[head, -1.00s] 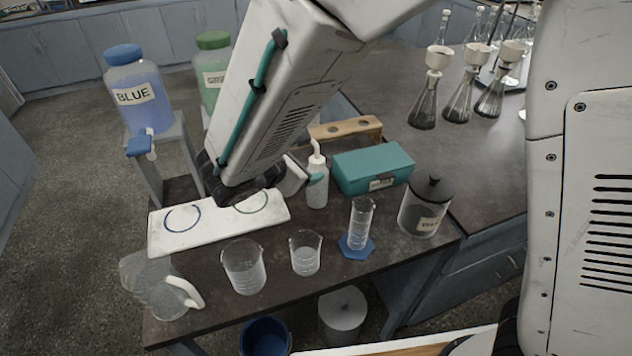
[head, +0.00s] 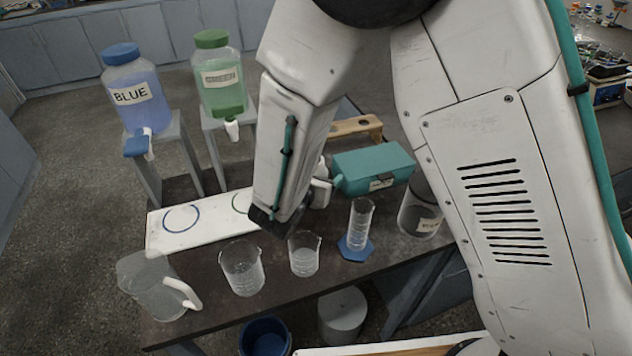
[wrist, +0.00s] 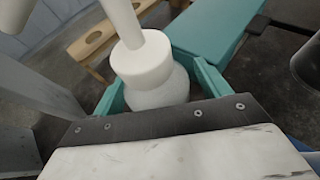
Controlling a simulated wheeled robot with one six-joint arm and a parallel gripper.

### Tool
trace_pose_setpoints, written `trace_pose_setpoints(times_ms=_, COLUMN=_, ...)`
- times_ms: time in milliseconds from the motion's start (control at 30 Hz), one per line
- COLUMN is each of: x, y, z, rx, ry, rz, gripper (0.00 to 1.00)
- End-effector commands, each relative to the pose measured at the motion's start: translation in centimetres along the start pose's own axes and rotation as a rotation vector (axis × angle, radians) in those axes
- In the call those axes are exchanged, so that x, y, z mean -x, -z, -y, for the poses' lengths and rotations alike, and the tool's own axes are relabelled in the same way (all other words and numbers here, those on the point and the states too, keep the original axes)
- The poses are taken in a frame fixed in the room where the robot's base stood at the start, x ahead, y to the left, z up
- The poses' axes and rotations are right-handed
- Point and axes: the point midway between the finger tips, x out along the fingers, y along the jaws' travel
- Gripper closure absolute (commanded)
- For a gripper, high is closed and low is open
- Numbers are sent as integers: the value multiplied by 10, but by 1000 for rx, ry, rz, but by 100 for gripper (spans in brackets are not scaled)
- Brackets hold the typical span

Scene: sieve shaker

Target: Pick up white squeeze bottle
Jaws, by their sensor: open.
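The white squeeze bottle (wrist: 143,64) stands upright in the middle of the wrist view, its white cap and shoulder showing. My gripper (wrist: 158,84) is open, with one teal finger on each side of the bottle. I cannot tell whether either finger touches it. The lower part of the bottle is hidden behind the gripper's body. In the head view my arm covers most of the bottle, and only a small part of my gripper (head: 326,190) shows beside the arm.
A teal box (head: 372,168) stands close right of the bottle, with a wooden rack (head: 356,127) behind. Beakers (head: 304,254), a graduated cylinder (head: 360,226) and a dark-lidded jar (head: 418,214) stand in front. A white board (head: 205,222) with rings lies left.

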Motion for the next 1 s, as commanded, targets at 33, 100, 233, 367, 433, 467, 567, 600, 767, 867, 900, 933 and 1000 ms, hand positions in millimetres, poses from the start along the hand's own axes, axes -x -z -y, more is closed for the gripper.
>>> trace_pose_setpoints(times_ms=33, x=-1, y=0, z=0, rx=0, ry=0, rz=0, gripper=25)
trace_pose_setpoints(times_ms=100, x=-1, y=0, z=0, rx=0, ry=-1, rz=0, gripper=25)
trace_pose_setpoints(times_ms=233, x=-1, y=0, z=0, rx=0, ry=0, rz=0, gripper=30)
trace_pose_setpoints(times_ms=367, x=-1, y=0, z=0, rx=0, ry=0, rz=0, gripper=56)
trace_pose_setpoints(times_ms=433, x=-1, y=0, z=0, rx=0, ry=0, rz=0, gripper=56)
trace_pose_setpoints(times_ms=467, x=-1, y=0, z=0, rx=0, ry=0, rz=0, gripper=56)
trace_pose_setpoints(times_ms=567, x=-1, y=0, z=0, rx=-1, ry=0, rz=0, gripper=57)
trace_pose_setpoints(times_ms=600, x=-1, y=0, z=0, rx=-1, ry=0, rz=0, gripper=57)
trace_pose_setpoints(times_ms=767, x=0, y=-3, z=0, rx=-2, ry=-1, rz=0, gripper=57)
trace_pose_setpoints(times_ms=867, x=3, y=-8, z=0, rx=-2, ry=-1, rz=0, gripper=57)
trace_pose_setpoints(times_ms=900, x=4, y=-13, z=0, rx=-3, ry=-1, rz=1, gripper=57)
trace_pose_setpoints(times_ms=933, x=6, y=-16, z=-1, rx=-4, ry=-2, rz=1, gripper=57)
trace_pose_setpoints(times_ms=1000, x=10, y=-26, z=0, rx=-4, ry=-2, rz=1, gripper=57)
